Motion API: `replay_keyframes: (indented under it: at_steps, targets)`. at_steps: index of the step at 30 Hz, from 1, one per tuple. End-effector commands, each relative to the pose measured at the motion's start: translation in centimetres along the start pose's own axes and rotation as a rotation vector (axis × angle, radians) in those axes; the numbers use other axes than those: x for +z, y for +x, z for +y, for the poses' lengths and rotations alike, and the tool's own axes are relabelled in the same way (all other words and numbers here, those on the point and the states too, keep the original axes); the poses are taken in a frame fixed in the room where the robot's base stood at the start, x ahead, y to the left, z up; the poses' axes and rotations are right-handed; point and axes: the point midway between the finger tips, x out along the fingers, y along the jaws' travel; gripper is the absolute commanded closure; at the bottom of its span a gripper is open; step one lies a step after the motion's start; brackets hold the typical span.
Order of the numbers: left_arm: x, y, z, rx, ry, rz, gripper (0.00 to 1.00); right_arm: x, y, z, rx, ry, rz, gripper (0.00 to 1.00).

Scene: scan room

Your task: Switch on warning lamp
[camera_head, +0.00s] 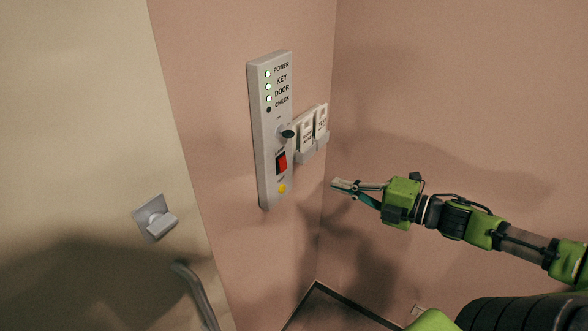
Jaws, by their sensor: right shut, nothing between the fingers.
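A pale grey control panel (261,170) is fixed to the pink wall, left of the corner. Near its top are small round indicators marked POWER (268,74), KEY (268,87), DOOR (269,98) and CHECK (269,110). The first three are lit; CHECK is dark. Below them is a dark key or knob (288,134), then a red rocker switch (282,163) and a yellow round part (282,188). The small labels beside these are unreadable. My right gripper (335,184) is shut and empty, right of the panel and apart from it, pointing left. My left gripper is out of view.
Two white tags or cards (307,134) sit in a small holder right of the panel. A cream door (80,120) with a grey latch plate (154,217) and a metal handle (195,290) is at left. The space between my right gripper and the panel looks clear.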

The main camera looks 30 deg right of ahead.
Motion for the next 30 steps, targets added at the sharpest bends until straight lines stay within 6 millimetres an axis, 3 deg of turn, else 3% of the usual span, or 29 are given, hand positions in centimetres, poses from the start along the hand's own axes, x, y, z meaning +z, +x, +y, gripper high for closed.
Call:
replay_keyframes:
  at_steps: [10, 30]
  targets:
    - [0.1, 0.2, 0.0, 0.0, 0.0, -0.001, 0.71, 0.1, 0.7, -0.1, 0.0, 0.001, -0.002, 1.0]
    - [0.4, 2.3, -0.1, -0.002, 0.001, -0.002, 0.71, 0.2, 8.0, -0.1, 0.002, 0.001, -0.003, 1.0]
